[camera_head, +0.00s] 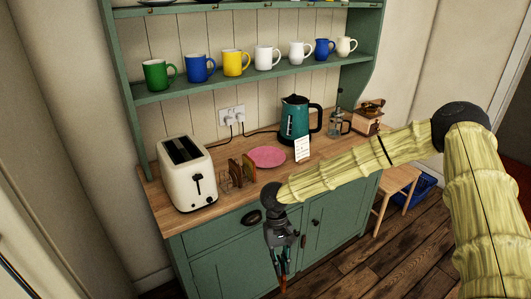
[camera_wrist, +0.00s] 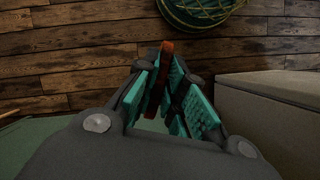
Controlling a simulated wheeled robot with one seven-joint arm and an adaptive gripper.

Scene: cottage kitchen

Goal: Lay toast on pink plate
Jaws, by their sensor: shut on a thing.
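The pink plate (camera_head: 267,156) lies on the wooden counter, empty. Left of it, a toast rack (camera_head: 225,182) holds upright brown toast slices (camera_head: 249,167). My gripper (camera_head: 281,268) points down in front of the dresser doors, below the counter edge, apart from plate and rack. In the wrist view, my gripper (camera_wrist: 170,95) has its teal-padded fingers shut on a thin reddish-brown slice (camera_wrist: 163,75), seen nearly edge-on. It looks like toast, but its face is hidden.
A cream toaster (camera_head: 187,173) stands left of the rack. A teal kettle (camera_head: 296,119), a white card (camera_head: 302,149), a French press (camera_head: 338,123) and a coffee grinder (camera_head: 369,117) stand to the right. Mugs fill the shelf above. A stool (camera_head: 398,182) is right of the dresser.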

